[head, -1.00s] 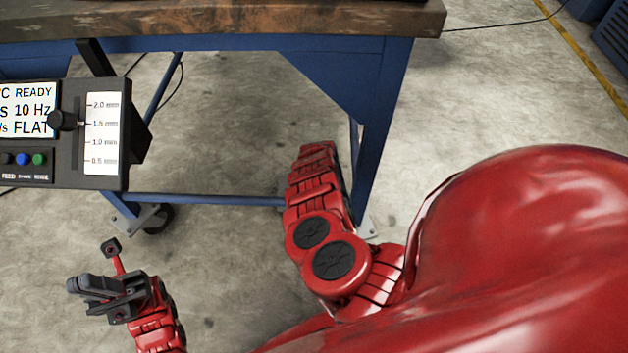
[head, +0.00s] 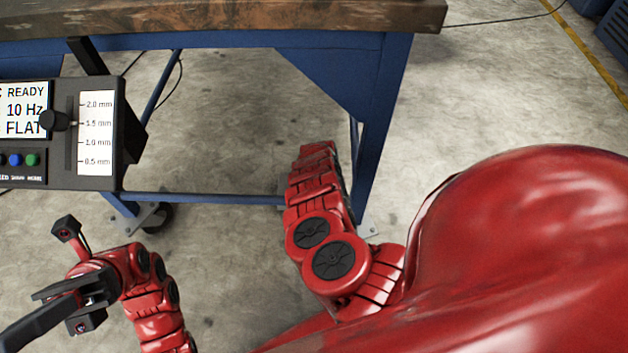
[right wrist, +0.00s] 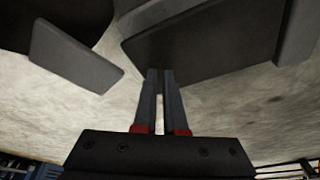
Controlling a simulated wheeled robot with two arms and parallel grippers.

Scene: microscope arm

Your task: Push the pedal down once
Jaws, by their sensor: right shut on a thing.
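My right gripper (right wrist: 160,85) shows in the right wrist view with its two fingers close together. Their tips are at the lower edge of a dark slab (right wrist: 205,45), which looks like the pedal, and the jaws are shut on it. A grey plate (right wrist: 75,58) is to the left. In the head view my right arm reaches down under the table edge; its gripper and the pedal are hidden there. My left gripper (head: 48,308) is at the lower left with its fingers pointing down-left. Whether its jaws are open is unclear.
A control panel (head: 97,168) with a READY screen, a slider scale and buttons stands at the left. A worn table (head: 230,18) on a blue frame spans the top, with a caster below. Concrete floor (head: 490,100) is clear at the right.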

